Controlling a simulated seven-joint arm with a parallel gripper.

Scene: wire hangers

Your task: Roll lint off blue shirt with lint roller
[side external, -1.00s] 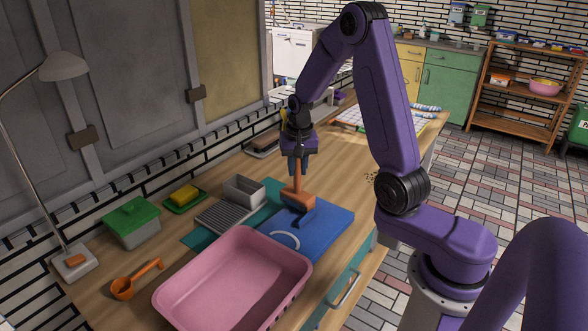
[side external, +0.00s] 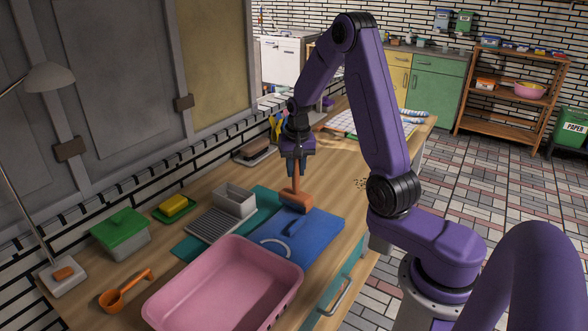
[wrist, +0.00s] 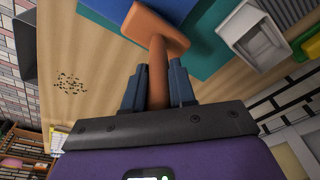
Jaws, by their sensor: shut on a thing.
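An orange T-shaped tool, apparently the lint roller (side external: 296,202), is upright in my gripper (side external: 297,172). My gripper is shut on its handle, and the head points down. In the wrist view, the handle (wrist: 158,70) runs between the two fingers (wrist: 157,78). The folded blue shirt (side external: 318,233) lies flat on the table under and in front of the head. The head is at the shirt's far end; I cannot tell if it touches. No lint is discernible on the shirt.
A pink tub (side external: 222,300) stands against the shirt's near end. A teal mat (side external: 187,250), a grey dish rack (side external: 213,226), a yellow sponge (side external: 173,204) and a green-lidded box (side external: 120,232) lie left. Dark specks (side external: 362,183) are scattered on bare wood at right.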

